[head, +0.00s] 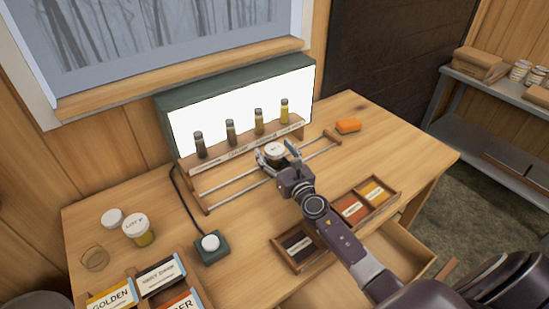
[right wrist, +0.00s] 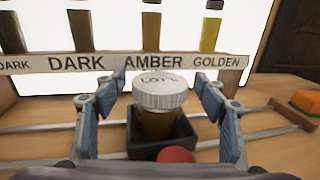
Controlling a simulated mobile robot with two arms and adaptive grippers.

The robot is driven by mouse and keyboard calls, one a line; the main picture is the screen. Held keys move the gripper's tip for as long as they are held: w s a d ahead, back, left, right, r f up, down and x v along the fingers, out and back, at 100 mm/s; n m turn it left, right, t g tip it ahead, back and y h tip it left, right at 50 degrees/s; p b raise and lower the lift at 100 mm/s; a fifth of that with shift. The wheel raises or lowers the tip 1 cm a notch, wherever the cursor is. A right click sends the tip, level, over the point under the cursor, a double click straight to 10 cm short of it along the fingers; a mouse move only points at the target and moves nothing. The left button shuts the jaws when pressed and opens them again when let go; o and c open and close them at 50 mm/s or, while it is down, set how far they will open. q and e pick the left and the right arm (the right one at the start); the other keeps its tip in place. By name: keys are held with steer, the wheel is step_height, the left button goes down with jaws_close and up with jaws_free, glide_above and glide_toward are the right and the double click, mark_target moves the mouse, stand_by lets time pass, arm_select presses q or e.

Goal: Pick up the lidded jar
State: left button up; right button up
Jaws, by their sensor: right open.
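A jar of amber-brown syrup with a white ribbed lid marked "LOT" (right wrist: 160,93) stands upright in a small dark square holder (right wrist: 188,141), in front of the labelled sample rack. In the head view the lid (head: 275,148) shows at my right gripper (head: 277,155). My right gripper is open, with one finger on each side of the jar; gaps to the jar show on both sides in the right wrist view (right wrist: 160,104). A second jar with a white lid (head: 136,225) stands at the table's left. My left gripper is not in view.
The rack (head: 246,147) holds several sample bottles before a lit panel (head: 220,108). Two metal rails flank the holder; a red round thing (right wrist: 176,155) is before it. An orange block (head: 348,125), a white-knobbed box (head: 211,244) and card trays (head: 353,208) stand around.

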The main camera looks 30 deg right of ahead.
steer(key=c, duration=1.4)
steer(key=shift+c, duration=0.2)
steer(key=shift+r, duration=0.2)
